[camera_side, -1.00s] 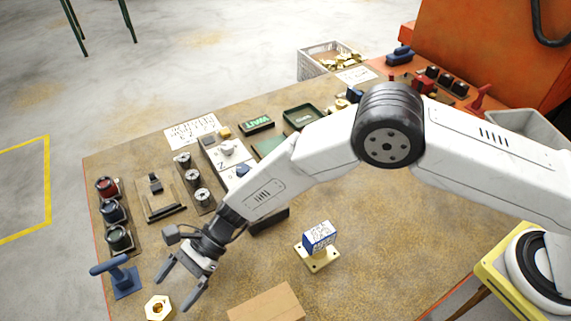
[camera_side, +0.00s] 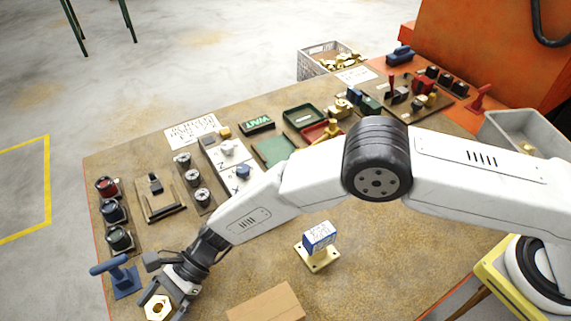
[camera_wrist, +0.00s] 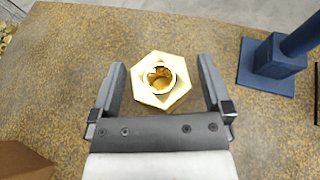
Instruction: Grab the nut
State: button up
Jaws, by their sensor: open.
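The brass hex nut (camera_side: 157,307) lies on the brown work table at the bottom left of the side view. In the wrist view the nut (camera_wrist: 160,80) lies between and slightly beyond my two fingers, with its round hole facing up. My gripper (camera_wrist: 160,82) is open, with one finger on each side of the nut and a visible gap to each. In the side view my gripper (camera_side: 165,297) is low over the nut, partly overlapping it. I cannot tell the exact height of the fingers above the table.
A blue handled stand (camera_side: 122,278) is close to the left of the nut; it also shows in the wrist view (camera_wrist: 272,58). A cardboard-coloured block (camera_side: 266,304) and a blue-white box on a yellow base (camera_side: 317,259) are to the right. Several knobs line the left side.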

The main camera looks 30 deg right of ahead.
grip_shut()
dwell(0.3)
jog(key=shift+r, duration=0.15)
jog(key=shift+w+r, duration=0.1)
jog(key=shift+r, duration=0.55)
jog(key=shift+s+d+r, duration=1.45)
jog(key=shift+d+r, duration=0.35)
jog(key=shift+r, duration=0.1)
jog(key=shift+s+d+r, duration=1.5)
jog(key=shift+d+r, duration=0.35)
jog(key=shift+r, duration=0.1)
jog(key=shift+s+d+r, duration=1.45)
jog(key=shift+d+r, duration=0.35)
jog(key=shift+r, duration=0.1)
